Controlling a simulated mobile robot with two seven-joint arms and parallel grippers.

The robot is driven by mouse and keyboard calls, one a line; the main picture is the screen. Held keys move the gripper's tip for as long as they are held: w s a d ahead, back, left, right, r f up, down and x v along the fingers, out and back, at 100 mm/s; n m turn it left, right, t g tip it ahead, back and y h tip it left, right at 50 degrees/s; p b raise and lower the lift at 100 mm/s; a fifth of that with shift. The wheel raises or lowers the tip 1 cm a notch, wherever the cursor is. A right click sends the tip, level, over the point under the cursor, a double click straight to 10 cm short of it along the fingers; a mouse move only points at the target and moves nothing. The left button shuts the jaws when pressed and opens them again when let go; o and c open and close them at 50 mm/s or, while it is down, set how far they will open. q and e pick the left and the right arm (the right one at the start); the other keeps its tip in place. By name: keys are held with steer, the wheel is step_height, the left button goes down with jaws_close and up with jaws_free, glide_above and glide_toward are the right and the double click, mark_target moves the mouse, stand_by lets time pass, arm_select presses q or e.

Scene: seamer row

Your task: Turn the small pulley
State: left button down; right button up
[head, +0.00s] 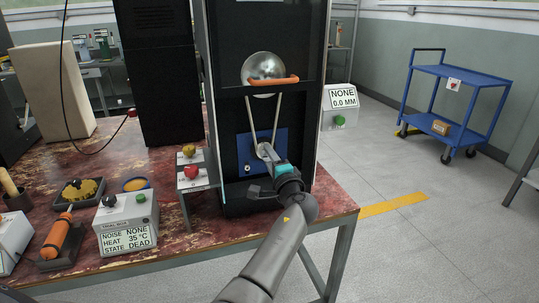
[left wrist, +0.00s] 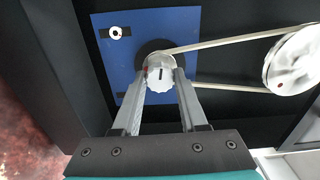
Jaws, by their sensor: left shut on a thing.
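The small pulley (left wrist: 158,72) is a silver ridged knob with a dark slot and a red mark, set in front of a blue plate (left wrist: 112,58). My left gripper (left wrist: 162,80) is shut on it, one finger on each side. In the head view my left gripper (head: 266,152) reaches into the black cabinet at the blue plate (head: 250,148), and its fingers largely hide the small pulley. A pale belt (left wrist: 225,44) runs from the small pulley to a large silver pulley (left wrist: 293,60). The large pulley also shows higher up in the head view (head: 262,66).
An orange bar (head: 272,81) crosses the large pulley. Left of the cabinet stand red and yellow buttons (head: 191,172) and a trial box (head: 126,224) reading NOISE NONE, HEAT 35 °C, STATE DEAD. A sign (head: 343,98) behind reads NONE, 0.0 MM.

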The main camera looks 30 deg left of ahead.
arm_select(q)
steer(key=shift+r, duration=0.1)
stand_by(0.3)
steer(key=shift+c, duration=2.2)
jaws_free()
